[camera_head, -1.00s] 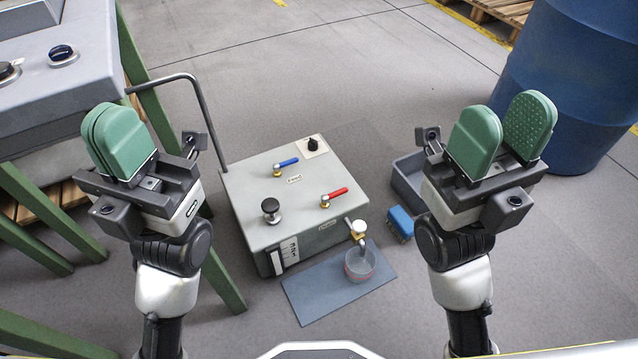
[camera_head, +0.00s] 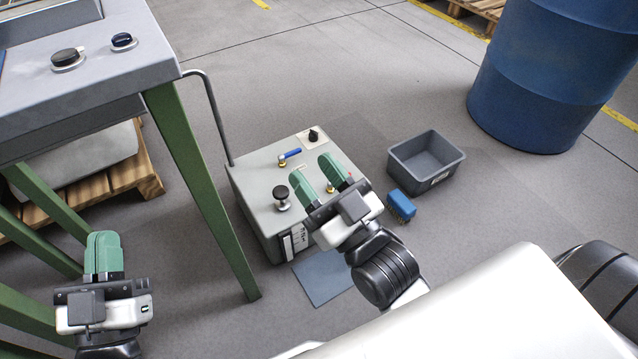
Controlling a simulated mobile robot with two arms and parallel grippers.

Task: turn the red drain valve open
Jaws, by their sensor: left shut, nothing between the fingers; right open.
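The grey machine box (camera_head: 255,180) stands on the floor in the middle of the view. My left gripper (camera_head: 103,237) is shut and empty at the lower left, away from the box.
A blue-handled valve (camera_head: 289,155), a black knob (camera_head: 282,194) and a dark switch (camera_head: 313,135) are on the box. A blue brush (camera_head: 401,204) and grey bin (camera_head: 428,160) lie to its right. A blue mat (camera_head: 322,278) is in front. A green-legged table (camera_head: 195,175) stands left.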

